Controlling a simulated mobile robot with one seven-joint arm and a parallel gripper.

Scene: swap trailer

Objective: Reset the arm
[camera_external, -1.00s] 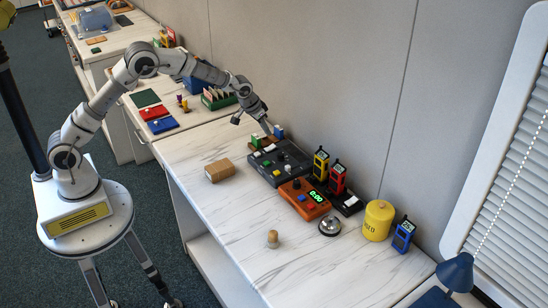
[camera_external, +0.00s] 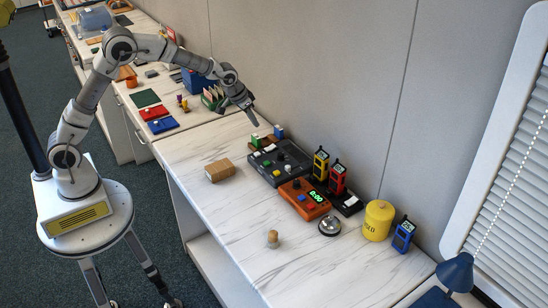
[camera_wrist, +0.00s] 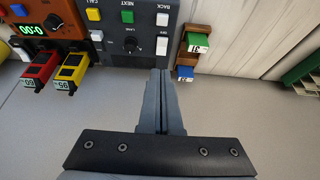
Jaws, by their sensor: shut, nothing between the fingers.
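My gripper (camera_external: 255,122) is above the far end of the near marble-patterned desk (camera_external: 213,226), close to the wall. Its fingers are together and hold nothing. In the wrist view my gripper (camera_wrist: 161,72) points toward the edge of the dark control box, and the two fingers lie side by side. The dark control box (camera_external: 296,153) sits below and to the right of my gripper in the external view, apart from it. A small wooden rack with a green and a blue block (camera_wrist: 192,60) stands right of the fingertips in the wrist view.
An orange timer box (camera_external: 304,204), red and yellow handsets, a bell (camera_external: 330,226), a yellow canister (camera_external: 377,220) and a blue handset (camera_external: 403,235) line the wall side. A cardboard box (camera_external: 219,170) and a corked jar (camera_external: 272,240) stand on the open desk.

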